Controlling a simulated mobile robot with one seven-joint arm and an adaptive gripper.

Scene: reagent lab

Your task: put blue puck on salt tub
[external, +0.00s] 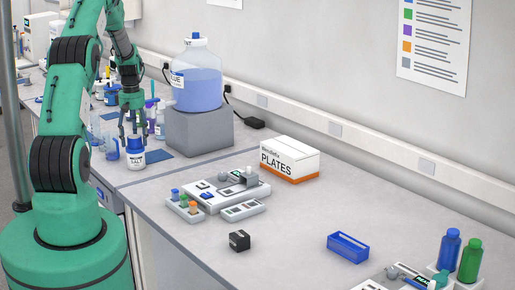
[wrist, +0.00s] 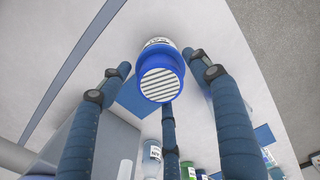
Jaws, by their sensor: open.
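The salt tub (external: 132,158) is a white tub with a blue top and a SALT label, standing upright on the bench at the left. In the wrist view, its white labelled body (wrist: 158,43) is at upper centre. A blue round piece (wrist: 176,88) with a white striped face sits at its top end. I take this as the blue puck (external: 135,143), but cannot tell it apart from a lid. My gripper (external: 133,128) is open just above the tub. In the wrist view, the fingers (wrist: 161,76) spread around the blue piece, apart from it.
Several bottles and cups (external: 108,148) crowd left of and behind the tub. A grey block (external: 198,132) bearing a large blue carboy (external: 197,85) stands to the right. A white instrument (external: 225,195), a PLATES box (external: 290,160), a black block (external: 239,240) and a blue tray (external: 348,248) lie further right.

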